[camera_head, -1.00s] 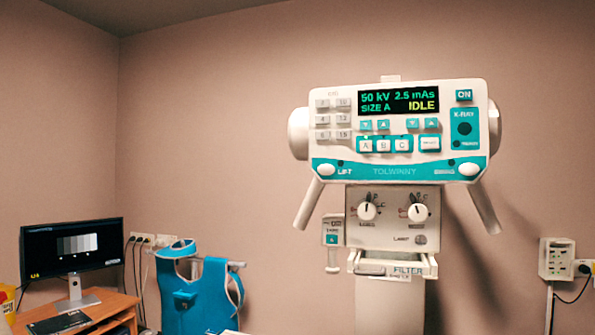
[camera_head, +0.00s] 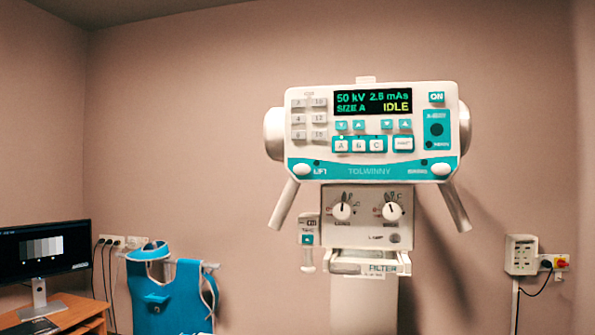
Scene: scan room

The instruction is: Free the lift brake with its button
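The X-ray head's control panel (camera_head: 362,130) faces me, white with teal trim. Its display (camera_head: 373,102) reads 50 kV, 2.8 mAs, SIZE A, IDLE; the small digits are a little blurred. A grey handle (camera_head: 284,204) slants down on the left and another (camera_head: 456,206) on the right. Neither of my grippers is in view.
Below the panel are two dial knobs (camera_head: 342,211) and a filter slot (camera_head: 376,268). A monitor (camera_head: 42,250) on a wooden desk and a blue apron (camera_head: 172,297) stand at the left. A wall socket box (camera_head: 521,254) is at the right. The space before the panel looks clear.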

